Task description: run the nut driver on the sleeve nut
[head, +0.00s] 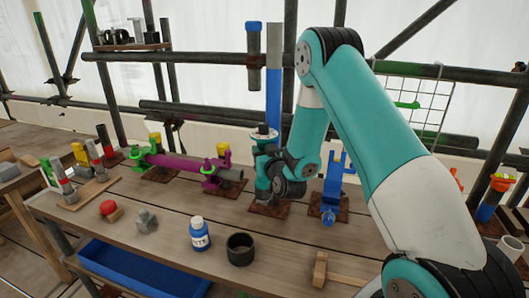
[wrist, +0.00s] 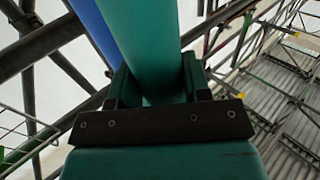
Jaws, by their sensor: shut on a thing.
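My gripper (wrist: 150,92) fills the lower middle of the wrist view. Its two dark green jaws are shut on a smooth teal cylinder (wrist: 140,35). I cannot tell for sure that this cylinder is the nut driver; its far end runs out of the picture. In the head view my wrist is low over the bench, left of my forearm, beside a dark disc with a white ring (head: 264,133). A tall blue post (head: 273,90) rises behind it, also at the left in the wrist view (wrist: 90,22). I cannot pick out the sleeve nut.
A purple pipe (head: 180,165) in green clamps lies left of my wrist on the bench (head: 165,215). A blue stand (head: 331,185) is to the right. Scaffold pipes (head: 210,112) cross behind.

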